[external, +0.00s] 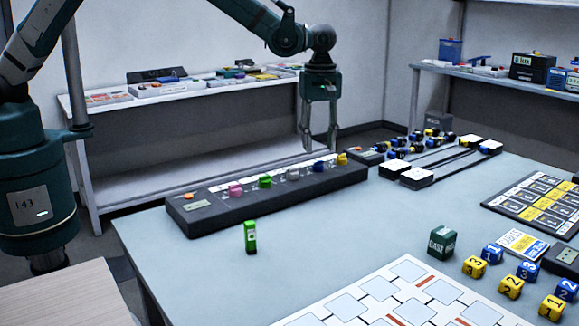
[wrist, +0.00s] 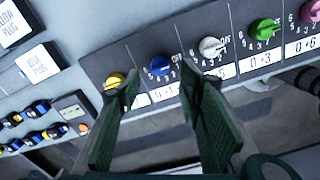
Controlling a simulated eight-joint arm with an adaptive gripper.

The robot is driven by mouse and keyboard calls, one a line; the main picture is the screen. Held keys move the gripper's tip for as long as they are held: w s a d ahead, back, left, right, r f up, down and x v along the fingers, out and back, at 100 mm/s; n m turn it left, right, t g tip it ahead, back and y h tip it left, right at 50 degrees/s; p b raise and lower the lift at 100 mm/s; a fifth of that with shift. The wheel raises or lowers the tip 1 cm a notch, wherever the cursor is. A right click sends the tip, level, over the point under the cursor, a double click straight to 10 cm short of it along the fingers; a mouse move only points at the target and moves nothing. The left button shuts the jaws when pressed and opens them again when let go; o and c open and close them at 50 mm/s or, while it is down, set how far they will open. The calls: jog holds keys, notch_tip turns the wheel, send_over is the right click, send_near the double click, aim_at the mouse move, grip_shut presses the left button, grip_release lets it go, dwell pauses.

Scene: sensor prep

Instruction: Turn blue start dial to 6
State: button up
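The blue dial (external: 318,166) sits on the dark control panel (external: 280,198), second from the right end, between a yellow dial (external: 342,158) and a white dial (external: 293,174). In the wrist view, the blue dial (wrist: 161,67) shows between my two fingertips, with printed numbers and a partly hidden "OFF" mark around it. Its exact setting is too small to read. My gripper (external: 320,145) points down above the panel near the blue dial.
Green (external: 265,181) and pink (external: 235,189) dials stand farther left on the panel. A small green block (external: 250,237) stands in front of it. White-topped plug boxes (external: 416,177) and several blue and yellow plugs (wrist: 39,133) lie beyond its right end.

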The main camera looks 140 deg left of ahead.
aim_at(318, 165)
jog(key=shift+f, duration=3)
jog(key=c, duration=0.9)
